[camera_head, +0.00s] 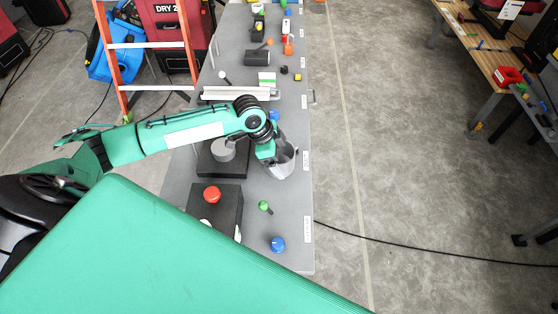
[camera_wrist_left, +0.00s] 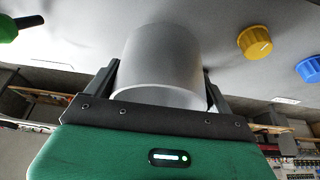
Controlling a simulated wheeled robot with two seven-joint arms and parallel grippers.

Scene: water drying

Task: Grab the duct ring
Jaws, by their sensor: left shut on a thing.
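The duct ring (camera_head: 284,166) is a grey, hollow, short cylinder at the right part of the long grey panel (camera_head: 296,222). In the left wrist view the ring (camera_wrist_left: 162,58) fills the space between the fingers, its open rim toward the camera. My left gripper (camera_head: 277,156) is shut on the ring, with one dark finger on each side of it in the left wrist view (camera_wrist_left: 161,82). The arm and hand hide part of the ring in the head view. I cannot tell whether the ring touches the panel. My right gripper is not in view.
A black box with a red button (camera_head: 212,194), a green knob (camera_head: 263,205) and a blue knob (camera_head: 278,244) are nearby. A grey cylinder (camera_head: 223,150) sits on a black block. An orange ladder (camera_head: 152,45) stands left. The floor right of the panel is mostly clear.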

